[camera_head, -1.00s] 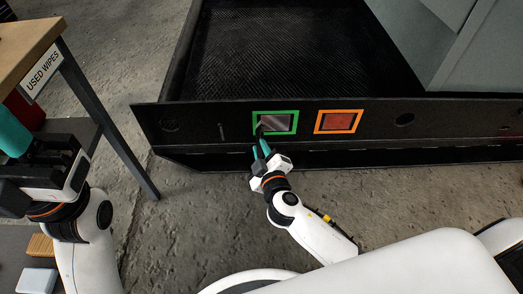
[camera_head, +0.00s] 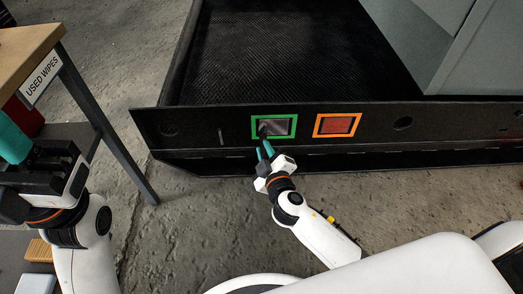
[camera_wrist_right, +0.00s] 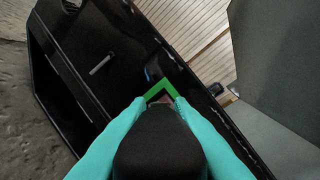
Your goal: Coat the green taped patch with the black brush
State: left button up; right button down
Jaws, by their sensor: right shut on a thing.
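The green taped patch (camera_head: 284,127) is a green square frame around a grey, partly dark face on the black panel's front. In the right wrist view, a corner of green tape (camera_wrist_right: 160,88) shows beyond the fingers. My right gripper (camera_head: 265,149), with teal fingers, is just below the patch's left part. It is shut on the black brush (camera_wrist_right: 160,145), which shows large and dark between the fingers. The brush's dark end (camera_head: 262,131) overlaps the patch's left side; contact is hard to tell. My left gripper (camera_head: 22,150) is at the left edge, partly cut off, its jaw opening unclear.
An orange taped patch (camera_head: 337,125) with a red face lies right of the green one on the same black panel (camera_head: 450,122). A wooden-topped table (camera_head: 25,45) labelled USED WIPES stands at left. Bare concrete floor (camera_head: 190,220) lies in front of the panel.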

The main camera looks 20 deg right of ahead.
jog(key=shift+w+a, duration=0.25)
jog(key=shift+a, duration=0.4)
jog(key=d, duration=0.2)
jog(key=s+d, duration=0.1)
jog(key=d, duration=0.1)
jog(key=shift+s+d+p, duration=0.15)
jog(key=shift+p, duration=0.25)
dwell(1.6)
jog(key=s+a+b, duration=0.1)
jog(key=s, duration=0.4)
jog(key=shift+s+a, duration=0.35)
jog(key=shift+s, duration=0.05)
